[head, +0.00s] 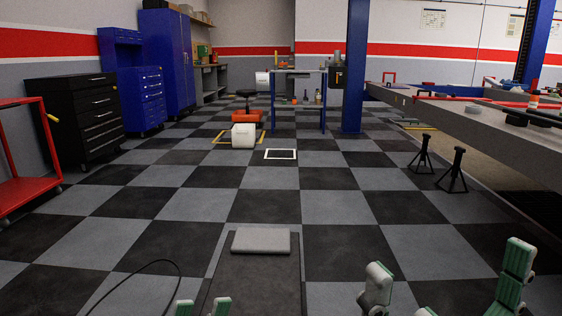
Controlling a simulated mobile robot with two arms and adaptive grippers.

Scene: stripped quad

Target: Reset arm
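My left gripper (202,309) shows at the bottom edge, left of centre, as two green fingertips with a gap between them. Nothing shows between these tips; the rest of this gripper and its arm is cut off by the frame. My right gripper (446,280) is at the bottom right, with grey and green fingers spread wide apart. It is open and nothing is held in it. Its palm and arm are below the frame.
Checkered floor (265,206) lies open ahead. A black tool chest (85,115) and red cart (30,160) stand left. Black jack stands (455,172) and a grey lift (460,125) are right. A white box (243,135) and blue-legged table (297,106) stand farther back.

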